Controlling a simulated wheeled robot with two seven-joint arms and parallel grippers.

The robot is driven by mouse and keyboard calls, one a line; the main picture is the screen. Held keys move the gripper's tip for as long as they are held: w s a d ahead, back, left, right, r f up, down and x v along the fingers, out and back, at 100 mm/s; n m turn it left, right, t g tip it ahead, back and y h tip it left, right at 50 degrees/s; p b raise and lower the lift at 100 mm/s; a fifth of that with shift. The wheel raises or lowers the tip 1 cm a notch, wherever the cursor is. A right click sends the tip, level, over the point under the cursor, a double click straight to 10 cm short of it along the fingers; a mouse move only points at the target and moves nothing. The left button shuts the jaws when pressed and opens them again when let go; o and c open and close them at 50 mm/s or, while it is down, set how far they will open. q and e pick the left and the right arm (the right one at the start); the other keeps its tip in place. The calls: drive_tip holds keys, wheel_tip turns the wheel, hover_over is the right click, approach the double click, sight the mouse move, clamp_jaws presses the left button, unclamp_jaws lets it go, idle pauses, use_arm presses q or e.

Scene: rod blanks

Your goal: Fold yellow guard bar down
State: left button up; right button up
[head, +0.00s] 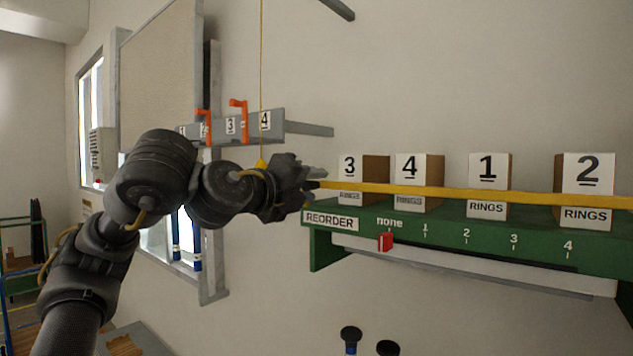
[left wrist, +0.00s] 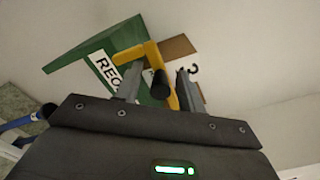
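The yellow guard bar (head: 450,193) runs level across the front of the numbered boxes above the green shelf (head: 470,232). My left gripper (head: 314,184) is at the bar's left end. In the left wrist view the two fingers of my left gripper (left wrist: 159,88) stand apart. The bar's bent yellow end (left wrist: 153,54) and a dark round grip (left wrist: 160,84) show between them, with gaps on both sides. Whether a finger touches the bar I cannot tell. My right gripper is in neither view.
Boxes marked 3 (head: 350,168), 4 (head: 410,168), 1 (head: 487,172) and 2 (head: 587,177) stand behind the bar. A red slider (head: 385,242) sits under "none" on the shelf front. A grey rail with orange hooks (head: 238,106) is on the wall behind my left arm.

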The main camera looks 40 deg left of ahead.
use_arm(q)
drive_tip(key=shift+w, duration=0.9)
drive_tip(key=shift+c, duration=0.3)
